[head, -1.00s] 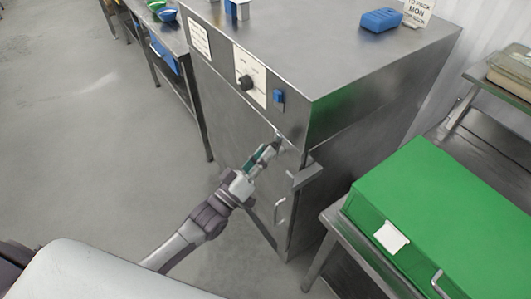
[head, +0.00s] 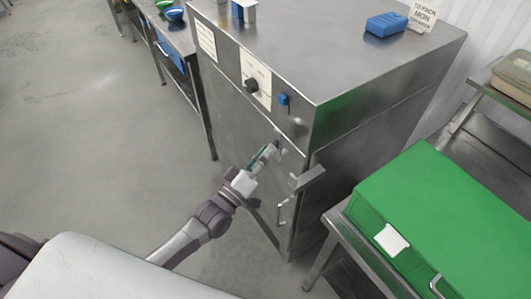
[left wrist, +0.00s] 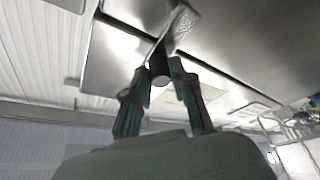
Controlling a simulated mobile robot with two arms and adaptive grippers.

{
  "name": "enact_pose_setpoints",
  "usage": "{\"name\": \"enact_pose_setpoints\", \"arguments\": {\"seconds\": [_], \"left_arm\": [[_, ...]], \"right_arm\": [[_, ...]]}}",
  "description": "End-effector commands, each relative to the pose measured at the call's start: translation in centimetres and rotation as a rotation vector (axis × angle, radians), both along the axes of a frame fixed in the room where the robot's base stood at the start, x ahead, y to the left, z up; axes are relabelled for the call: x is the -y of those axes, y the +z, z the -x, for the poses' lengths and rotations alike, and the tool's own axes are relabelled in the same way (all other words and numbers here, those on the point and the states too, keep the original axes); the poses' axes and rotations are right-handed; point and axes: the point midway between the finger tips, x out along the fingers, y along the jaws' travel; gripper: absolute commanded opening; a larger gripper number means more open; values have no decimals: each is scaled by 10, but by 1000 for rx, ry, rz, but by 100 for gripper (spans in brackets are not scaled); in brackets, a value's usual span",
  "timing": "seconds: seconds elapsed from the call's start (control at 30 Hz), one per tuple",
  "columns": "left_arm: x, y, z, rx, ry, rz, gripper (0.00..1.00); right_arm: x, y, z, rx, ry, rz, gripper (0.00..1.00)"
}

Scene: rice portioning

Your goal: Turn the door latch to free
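The door latch shows in the left wrist view as a bright metal lever (left wrist: 178,30) with a dark round grip (left wrist: 159,72) at its end. My left gripper (head: 270,152) is at the upper right part of the steel cabinet's door (head: 240,135). In the left wrist view its two teal-and-grey fingers (left wrist: 159,82) lie on either side of the dark grip and appear shut on it. In the head view the fingers hide much of the latch. My right gripper is not in view.
A metal bracket (head: 308,178) and a bar handle (head: 281,212) are on the cabinet's front to the right. A black dial (head: 252,86) and blue switch (head: 284,99) sit above. A green box (head: 440,215) stands on a side table at right. The floor at left (head: 90,130) is clear.

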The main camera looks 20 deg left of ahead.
Motion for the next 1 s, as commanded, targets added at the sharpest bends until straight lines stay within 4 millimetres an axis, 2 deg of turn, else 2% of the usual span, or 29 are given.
{"name": "enact_pose_setpoints", "arguments": {"seconds": [0.07, 0.33, 0.47, 0.57, 0.8, 1.0], "left_arm": [[-1, 0, 0, 0, 0, 1, 35], [0, 0, 0, 0, 0, -1, 35], [-3, -3, 7, -2, 1, -2, 35], [-8, -7, 21, -3, -1, -2, 35], [-27, -21, 68, -4, 1, -3, 35], [-38, -29, 97, -3, 0, -1, 35]], "right_arm": [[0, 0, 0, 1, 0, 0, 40], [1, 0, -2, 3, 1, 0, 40], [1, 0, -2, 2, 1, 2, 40], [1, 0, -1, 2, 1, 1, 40], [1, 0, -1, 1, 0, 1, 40], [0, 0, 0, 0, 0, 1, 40]]}}
